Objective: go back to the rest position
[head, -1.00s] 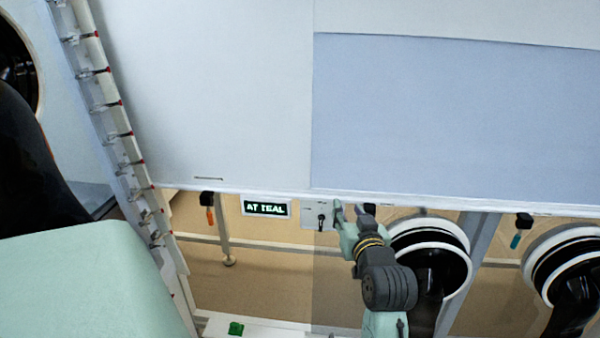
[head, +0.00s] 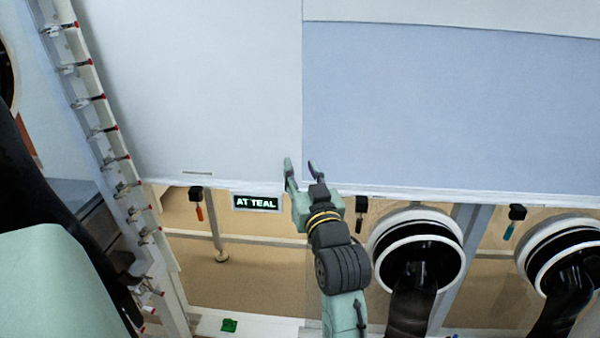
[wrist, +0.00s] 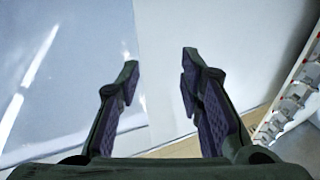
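My gripper (head: 302,165) is in the middle of the head view, in front of the lower edge of the white and blue-grey panels. Its two fingers stand apart with nothing between them. In the wrist view my gripper (wrist: 160,85) also shows open and empty, with purple pads on the fingers and pale panel surface beyond. The small plate with the key-like switch, seen earlier beside the lit sign, is now hidden behind my gripper and arm.
Two glove ports (head: 400,218) (head: 540,250) with black gloves are at the right. A rail with red-tipped hooks (head: 101,130) runs down the left. A green item (head: 229,325) lies at the bottom. The panel front (head: 450,110) is clear.

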